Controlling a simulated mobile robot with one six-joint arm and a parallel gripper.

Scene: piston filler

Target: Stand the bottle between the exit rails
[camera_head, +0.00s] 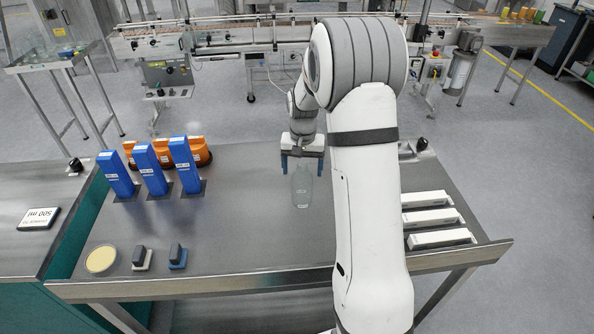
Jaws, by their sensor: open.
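A clear, pale bottle (302,189) is on the steel table, left of my arm. It looks upright, with its narrower end up toward my gripper. My gripper (302,166) is open, its two blue fingers on either side of the bottle's top. I cannot tell whether the fingers touch it. A conveyor line with metal side rails (220,42) runs along the back, well beyond the table. I cannot tell which of these are the exit rails, and my arm hides part of the line.
A round cream pad (101,260) and two small blocks (177,257) sit front left. White boxes (432,218) lie at right.

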